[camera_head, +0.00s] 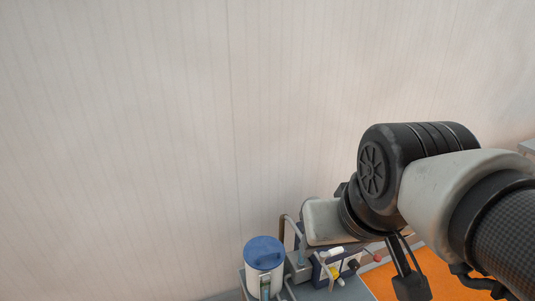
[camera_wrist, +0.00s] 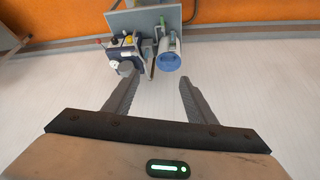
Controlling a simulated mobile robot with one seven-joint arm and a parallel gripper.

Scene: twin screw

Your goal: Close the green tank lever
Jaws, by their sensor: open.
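A white tank (camera_head: 263,277) with a blue lid (camera_head: 264,250) stands at the bottom of the head view. In the wrist view the tank (camera_wrist: 170,43) shows with its blue lid toward me, and a small green part (camera_wrist: 161,20) stands beside it. I cannot tell for sure whether this green part is the lever, or its position. My gripper (camera_wrist: 158,78) is open and empty, with its two fingers apart. The tank lies beyond the fingertips, apart from them. In the head view my gripper (camera_head: 409,283) hangs to the right of the tank, partly cut off by the lower edge.
Beside the tank is a machine (camera_head: 318,267) with white, yellow and red knobs or handles; it also shows in the wrist view (camera_wrist: 124,48). A grey bench (camera_wrist: 140,20) bears them. Orange flooring (camera_head: 440,275) lies to the right. A bare pale wall (camera_head: 150,130) stands behind.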

